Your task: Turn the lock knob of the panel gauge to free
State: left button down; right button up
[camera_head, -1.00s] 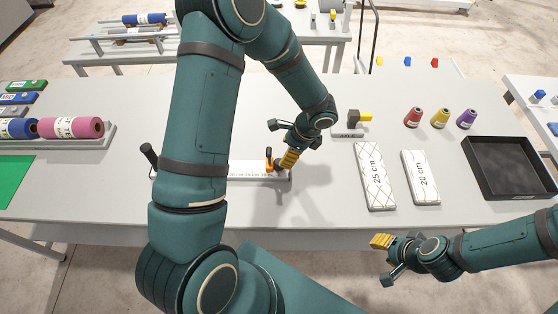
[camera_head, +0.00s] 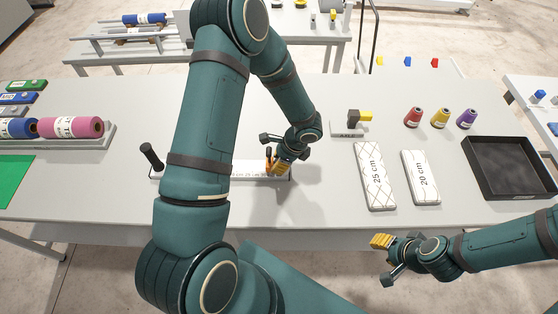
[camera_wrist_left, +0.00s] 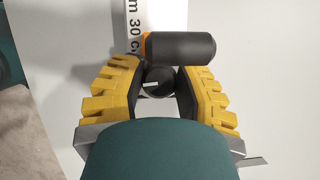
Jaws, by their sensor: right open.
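The panel gauge (camera_head: 245,169) is a pale scale bar with printed centimetre marks, lying on the table partly behind my left arm. Its orange slider (camera_head: 268,161) with a dark upright handle is near its right end. In the left wrist view the dark round lock knob (camera_wrist_left: 158,81) carries a short white line, lying roughly across the picture. A black cylindrical handle (camera_wrist_left: 180,47) lies just beyond it. My left gripper (camera_head: 277,169) is at the slider, its yellow fingers on either side of the knob with narrow gaps. My right gripper (camera_head: 382,242) is open and empty at the table's front edge.
White panels marked 25 cm (camera_head: 375,178) and 20 cm (camera_head: 420,178) lie to the right, before a black tray (camera_head: 508,168). A black handle (camera_head: 151,156) stands at the gauge's left end.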

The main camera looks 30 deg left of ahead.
pick_arm(q)
jog(key=shift+f+m+b, duration=0.1)
jog(key=shift+m+b, duration=0.3)
jog(key=shift+b, duration=0.15)
jog(key=shift+m+t, duration=0.3)
jog(key=shift+m, duration=0.1)
jog(key=c, duration=0.6)
grip_release()
jog(key=v, duration=1.2)
jog(key=shift+d, duration=0.15)
